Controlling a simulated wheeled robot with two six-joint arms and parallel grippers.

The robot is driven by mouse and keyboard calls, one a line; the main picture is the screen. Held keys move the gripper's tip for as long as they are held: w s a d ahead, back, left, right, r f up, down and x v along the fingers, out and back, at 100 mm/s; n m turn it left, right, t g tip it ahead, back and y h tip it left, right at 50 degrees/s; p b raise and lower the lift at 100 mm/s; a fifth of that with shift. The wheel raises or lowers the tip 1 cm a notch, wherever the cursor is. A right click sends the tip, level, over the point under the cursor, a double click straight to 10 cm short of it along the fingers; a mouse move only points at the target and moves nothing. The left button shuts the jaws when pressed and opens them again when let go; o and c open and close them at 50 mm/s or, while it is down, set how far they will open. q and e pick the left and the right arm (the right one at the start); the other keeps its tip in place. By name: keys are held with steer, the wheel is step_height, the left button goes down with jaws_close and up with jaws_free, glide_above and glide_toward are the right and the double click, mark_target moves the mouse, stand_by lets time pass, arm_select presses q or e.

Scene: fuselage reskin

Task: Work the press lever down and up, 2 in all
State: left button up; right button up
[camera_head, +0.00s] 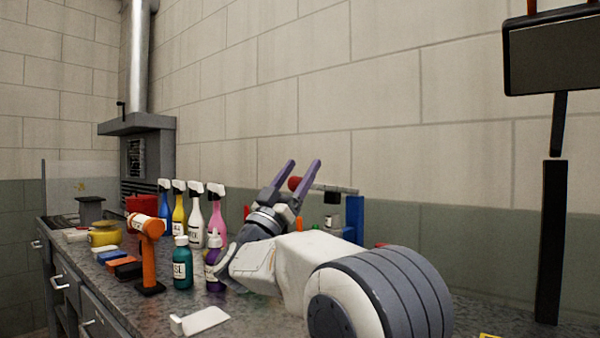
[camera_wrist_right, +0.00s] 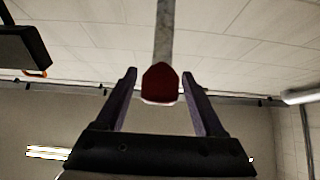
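The press lever (camera_head: 336,188) is a grey bar, roughly level in the head view, ending in a red knob (camera_head: 294,183). It joins a blue press frame (camera_head: 354,216) that is partly hidden behind my right arm. My right gripper (camera_head: 304,164) has its purple fingers open and pointing up around the knob. In the right wrist view, the red knob (camera_wrist_right: 160,80) sits between the open fingers with a gap on both sides, and the grey lever bar (camera_wrist_right: 164,30) runs away beyond it. My left gripper is not in view.
On the bench left of my arm stand several spray bottles (camera_head: 194,218), a teal bottle (camera_head: 182,265), an orange tool on a stand (camera_head: 149,260) and a yellow pot (camera_head: 104,234). A dark screen on a post (camera_head: 551,240) stands at the right.

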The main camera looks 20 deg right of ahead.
steer(key=b+v, duration=0.1)
steer(key=v, duration=0.9)
steer(key=shift+f, duration=0.2)
steer(key=shift+a, duration=0.1)
